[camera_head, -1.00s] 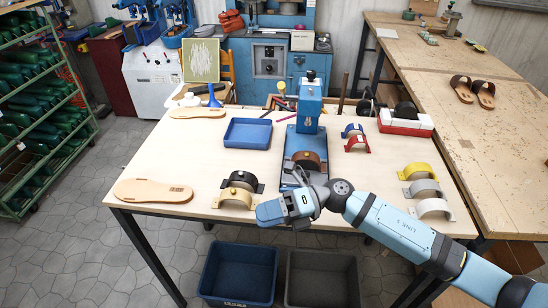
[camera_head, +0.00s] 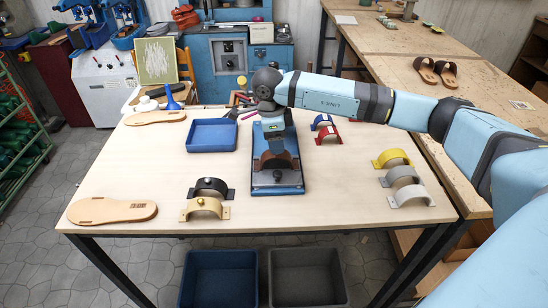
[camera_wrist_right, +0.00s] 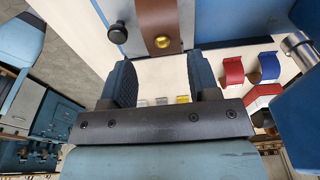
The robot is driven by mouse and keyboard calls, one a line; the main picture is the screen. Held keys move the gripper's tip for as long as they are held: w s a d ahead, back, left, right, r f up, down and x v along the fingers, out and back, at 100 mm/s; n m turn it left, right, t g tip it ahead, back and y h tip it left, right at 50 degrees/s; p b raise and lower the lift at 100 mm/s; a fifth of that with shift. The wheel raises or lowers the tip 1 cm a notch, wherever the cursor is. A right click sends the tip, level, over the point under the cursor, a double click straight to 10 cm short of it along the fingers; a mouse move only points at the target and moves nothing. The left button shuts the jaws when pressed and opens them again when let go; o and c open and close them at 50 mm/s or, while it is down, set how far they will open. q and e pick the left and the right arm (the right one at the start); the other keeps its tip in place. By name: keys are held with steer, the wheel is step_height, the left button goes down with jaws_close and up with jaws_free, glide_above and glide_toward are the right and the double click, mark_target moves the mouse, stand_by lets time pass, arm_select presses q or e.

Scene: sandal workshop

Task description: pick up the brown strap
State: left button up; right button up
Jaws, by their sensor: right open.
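The brown strap (camera_head: 276,158) stands as an arch on the blue press (camera_head: 277,190) in the middle of the table. My right gripper (camera_head: 277,130) is over the press, just above and behind the strap, pointing down. In the right wrist view, the fingers of my right gripper (camera_wrist_right: 161,68) are apart with nothing between them. The brown strap (camera_wrist_right: 157,14), with a gold knob, lies just beyond the fingertips, in line with the gap. In the head view my right wrist hides the upper part of the press. My left gripper is not in view.
Black (camera_head: 210,185) and tan (camera_head: 204,207) straps stand left of the press. Yellow (camera_head: 391,156) and grey straps stand right, blue and red ones (camera_head: 327,133) behind right. A blue tray (camera_head: 212,137) and sandal soles (camera_head: 112,210) lie left. The table's front middle is clear.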

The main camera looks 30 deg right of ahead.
mark_target(277, 158)
steer(key=f, duration=0.2)
steer(key=f+p, duration=0.1)
steer(key=f, duration=0.4)
steer(key=shift+d+f, duration=0.25)
steer(key=c, duration=0.7)
